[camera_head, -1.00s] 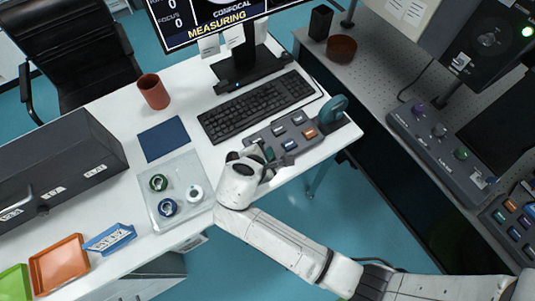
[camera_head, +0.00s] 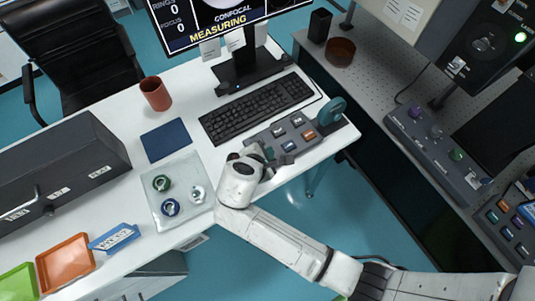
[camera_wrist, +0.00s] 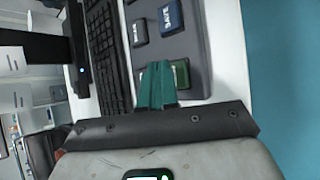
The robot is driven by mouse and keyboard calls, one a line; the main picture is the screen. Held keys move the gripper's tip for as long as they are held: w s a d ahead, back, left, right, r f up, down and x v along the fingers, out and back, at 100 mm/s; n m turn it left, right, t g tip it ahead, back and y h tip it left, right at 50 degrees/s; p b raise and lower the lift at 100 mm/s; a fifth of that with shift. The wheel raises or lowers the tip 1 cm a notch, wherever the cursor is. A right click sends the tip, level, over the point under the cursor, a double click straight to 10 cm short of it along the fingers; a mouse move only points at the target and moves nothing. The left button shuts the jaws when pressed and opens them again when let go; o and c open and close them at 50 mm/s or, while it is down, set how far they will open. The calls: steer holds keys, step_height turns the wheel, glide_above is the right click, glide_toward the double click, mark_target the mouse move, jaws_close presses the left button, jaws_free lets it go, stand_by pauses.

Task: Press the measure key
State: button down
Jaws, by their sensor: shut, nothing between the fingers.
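The grey key panel (camera_head: 275,139) lies at the desk's front right edge, with several coloured keys and a teal round part at its right end. In the wrist view, my gripper (camera_wrist: 156,84) is shut and empty, its teal fingers over or beside a green key (camera_wrist: 181,73). The fingers cover part of this key and its label, so I cannot tell whether they touch it or whether it is the measure key. A blue SAVE key (camera_wrist: 170,17) and a grey key (camera_wrist: 138,32) lie beyond. The monitor (camera_head: 225,28) reads MEASURING, with rings 0 and focus 0.
A keyboard (camera_head: 255,108) lies behind the panel. A clear tray (camera_head: 157,211) with several ring-shaped pieces, a blue mat (camera_head: 166,140) and a red-brown cup (camera_head: 155,94) are to the left. A control box (camera_head: 437,155) stands on the perforated table at right, across a floor gap.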

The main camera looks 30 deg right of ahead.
step_height(320, 180, up, 5)
steer(key=p, duration=0.5)
steer(key=shift+p, duration=0.35)
stand_by(0.6)
steer(key=shift+s+d+f, duration=0.2)
steer(key=shift+s+d, duration=0.05)
steer(key=s+d+m+g+y+b, duration=0.2)
steer(key=s+d+m+y, duration=0.1)
steer(key=s+m, duration=0.5)
steer(key=s+d+f+m+g+y+b, duration=0.1)
steer(key=s+d+m+y, duration=0.3)
steer(key=s+m, duration=0.5)
steer(key=s+d+g+b, duration=0.1)
steer(key=s, duration=0.4)
steer(key=shift+f+b, duration=0.2)
steer(key=shift+b, duration=0.2)
